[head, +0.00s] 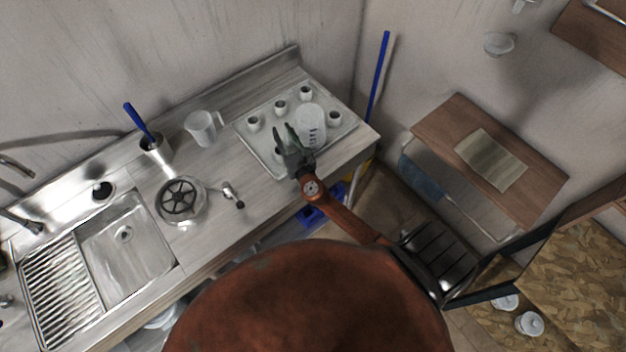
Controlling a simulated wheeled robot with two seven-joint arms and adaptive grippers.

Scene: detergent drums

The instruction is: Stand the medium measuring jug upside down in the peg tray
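The peg tray (348,129) lies at the right end of the steel counter, with several short white round pegs, such as one peg (280,106) at the back. A translucent measuring jug (313,122) with dark scale marks stands in the tray at its right side; I cannot tell which way up. Another whitish jug (201,128) with a handle stands on the counter left of the tray. My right gripper (283,130) is over the tray, just left of the translucent jug, with its fingers apart and nothing visible between them. It hides part of the tray. My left gripper is out of view.
A steel holder (156,147) with a blue-handled brush, a round drum-like fitting (180,201) and a small metal item (231,194) stand left of the tray. The sink (126,250) is farther left. A wooden shelf unit (537,177) stands right, across a floor gap.

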